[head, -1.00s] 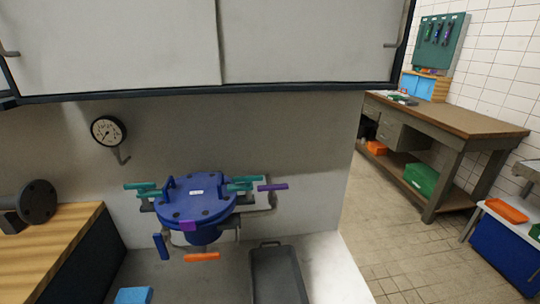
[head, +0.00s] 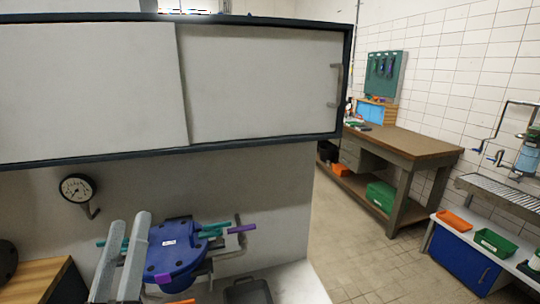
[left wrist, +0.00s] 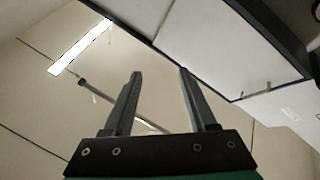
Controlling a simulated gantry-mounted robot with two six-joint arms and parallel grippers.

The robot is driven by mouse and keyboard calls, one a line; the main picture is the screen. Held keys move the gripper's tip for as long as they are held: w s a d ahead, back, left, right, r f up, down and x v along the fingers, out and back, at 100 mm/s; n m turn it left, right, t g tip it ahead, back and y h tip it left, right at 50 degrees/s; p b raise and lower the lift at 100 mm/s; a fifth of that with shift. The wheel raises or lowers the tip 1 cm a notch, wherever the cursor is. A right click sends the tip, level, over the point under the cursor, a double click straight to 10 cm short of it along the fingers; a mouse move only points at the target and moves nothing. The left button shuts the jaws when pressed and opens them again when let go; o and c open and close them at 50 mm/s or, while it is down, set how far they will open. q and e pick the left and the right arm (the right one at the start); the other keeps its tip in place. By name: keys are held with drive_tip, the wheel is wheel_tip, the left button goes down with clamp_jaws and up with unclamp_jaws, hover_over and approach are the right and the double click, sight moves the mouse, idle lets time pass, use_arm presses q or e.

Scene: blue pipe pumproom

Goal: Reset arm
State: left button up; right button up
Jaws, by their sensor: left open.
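My left gripper (head: 129,222) rises from the bottom left of the head view, its two grey fingers pointing up and apart. It is in front of the blue flanged lid (head: 178,262) and covers the lid's left part. In the left wrist view the fingers of the gripper (left wrist: 160,74) are spread with nothing between them, pointing toward the ceiling and a cabinet. My right gripper is not in view.
A white wall cabinet (head: 255,85) with a dark frame hangs above the lid. A pressure gauge (head: 77,188) is on the wall at left. A dark tray (head: 247,292) lies at the bottom. A workbench (head: 405,142) stands at right across open floor.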

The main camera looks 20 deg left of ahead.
use_arm(q)
drive_tip(key=d+r+m+t+h+p, duration=0.1)
drive_tip(key=d+r+m+t+h, duration=0.2)
drive_tip(key=d+r+m+h, duration=0.45)
drive_tip(key=d+r+m+t+h+p, duration=0.1)
drive_tip(key=d+r+m+t+h, duration=0.25)
drive_tip(key=r+h, duration=0.45)
wheel_tip(320, 180, up, 40)
drive_tip(key=m+y+p, duration=0.1)
drive_tip(key=y+p, duration=0.1)
drive_tip(key=p, duration=3.5)
drive_tip(key=shift+s+a+f+m+g+p, duration=0.15)
drive_tip(key=shift+a+f+m+g+p, duration=0.15)
drive_tip(key=shift+m+g, duration=0.15)
